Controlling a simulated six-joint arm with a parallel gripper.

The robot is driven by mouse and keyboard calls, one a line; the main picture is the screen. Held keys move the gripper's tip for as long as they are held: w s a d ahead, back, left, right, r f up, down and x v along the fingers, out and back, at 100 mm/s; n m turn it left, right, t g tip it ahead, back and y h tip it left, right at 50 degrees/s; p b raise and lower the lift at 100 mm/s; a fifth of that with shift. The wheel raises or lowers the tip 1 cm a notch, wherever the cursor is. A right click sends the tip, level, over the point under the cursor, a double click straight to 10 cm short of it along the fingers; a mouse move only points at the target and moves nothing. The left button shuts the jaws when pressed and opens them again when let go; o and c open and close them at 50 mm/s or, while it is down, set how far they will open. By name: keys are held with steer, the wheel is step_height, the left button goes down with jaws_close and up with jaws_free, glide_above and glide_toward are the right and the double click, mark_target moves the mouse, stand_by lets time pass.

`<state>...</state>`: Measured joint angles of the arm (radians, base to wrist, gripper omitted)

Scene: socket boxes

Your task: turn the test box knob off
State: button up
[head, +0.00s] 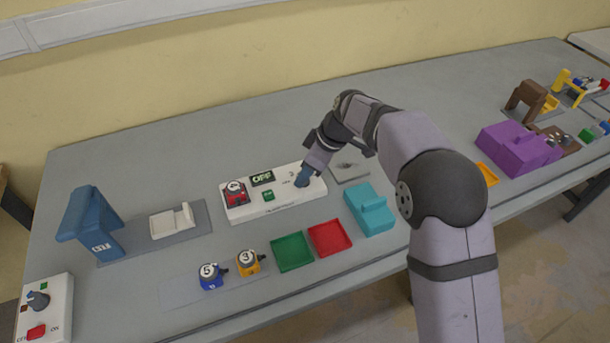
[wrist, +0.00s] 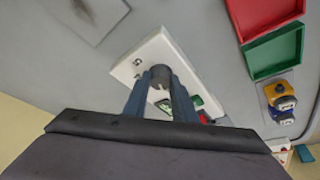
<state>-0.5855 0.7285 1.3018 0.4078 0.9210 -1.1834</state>
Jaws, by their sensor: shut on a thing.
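The white test box (head: 275,201) lies flat in the middle of the table, with a dark display reading OFF, a green block and a red-and-black part on its top. My gripper (head: 304,180) points down at the right end of the box. In the wrist view my gripper (wrist: 160,82) is shut on the dark grey knob (wrist: 161,71), one finger on each side. The test box also shows in the wrist view (wrist: 150,52), partly hidden by the fingers. The knob's pointer direction cannot be told.
Green (head: 292,251) and red (head: 330,237) trays and a teal box (head: 371,212) stand in front. A blue stand (head: 91,222) is left; a purple box (head: 519,148) is right. Another white box with a knob (head: 45,312) is lower left. The table behind the test box is clear.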

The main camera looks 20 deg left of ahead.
stand_by(0.4)
steer(key=o, duration=1)
steer(key=shift+o, duration=0.2)
steer(key=shift+r, duration=0.1)
steer(key=b+v, duration=0.1)
steer(key=v, duration=0.6)
steer(key=shift+d, duration=0.15)
